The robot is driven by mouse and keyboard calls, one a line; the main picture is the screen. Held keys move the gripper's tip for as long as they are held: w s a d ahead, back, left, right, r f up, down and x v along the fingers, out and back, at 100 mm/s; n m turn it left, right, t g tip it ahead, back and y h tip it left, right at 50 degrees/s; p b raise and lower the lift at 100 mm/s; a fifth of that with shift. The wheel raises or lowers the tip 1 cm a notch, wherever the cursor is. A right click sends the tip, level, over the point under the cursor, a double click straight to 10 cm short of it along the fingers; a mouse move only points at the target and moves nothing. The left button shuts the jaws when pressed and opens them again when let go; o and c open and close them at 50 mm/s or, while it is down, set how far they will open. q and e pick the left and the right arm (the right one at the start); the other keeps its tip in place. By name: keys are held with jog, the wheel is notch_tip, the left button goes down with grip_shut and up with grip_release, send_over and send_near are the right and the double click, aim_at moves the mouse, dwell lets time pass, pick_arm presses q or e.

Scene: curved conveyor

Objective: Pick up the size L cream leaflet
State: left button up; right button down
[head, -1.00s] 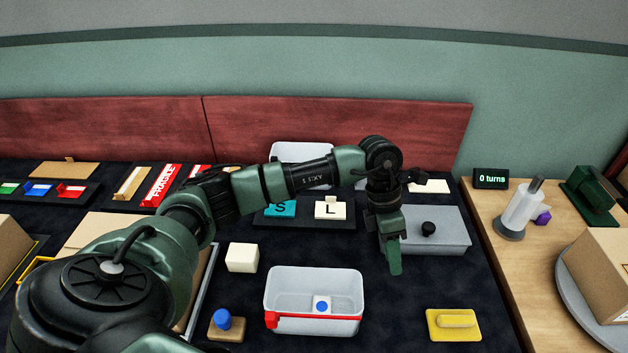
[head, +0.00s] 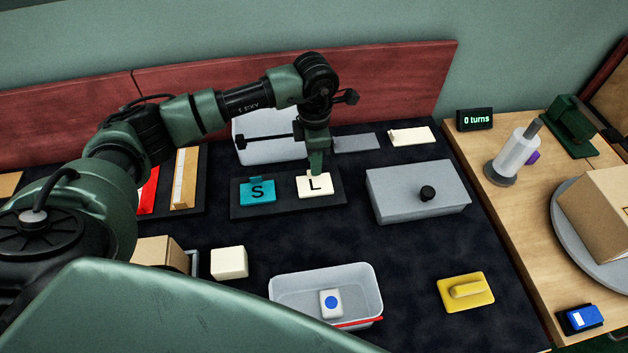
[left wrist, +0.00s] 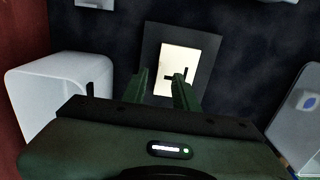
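The cream size L leaflet (head: 314,187) lies on a dark tray (head: 240,213), to the right of the teal S leaflet (head: 258,192). It also shows as a pale rectangle with a black mark in the left wrist view (left wrist: 172,58). My left gripper (head: 316,167) points down at the leaflet's back edge. In the left wrist view its two fingers (left wrist: 162,80) are apart, with the cream leaflet showing between and beyond them. Nothing is seen clamped, and I cannot tell whether the fingers touch the leaflet. My right gripper is not in view.
A grey lidded box (head: 410,196) stands right of the tray. A white bin (head: 262,145) stands behind it.

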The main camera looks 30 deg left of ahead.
aim_at(315, 183)
pick_arm(q)
jog(key=shift+w+f, duration=0.1)
jog(key=shift+f, duration=1.2)
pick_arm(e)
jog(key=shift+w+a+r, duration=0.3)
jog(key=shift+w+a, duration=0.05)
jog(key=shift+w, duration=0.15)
pick_arm(q)
grip_shut()
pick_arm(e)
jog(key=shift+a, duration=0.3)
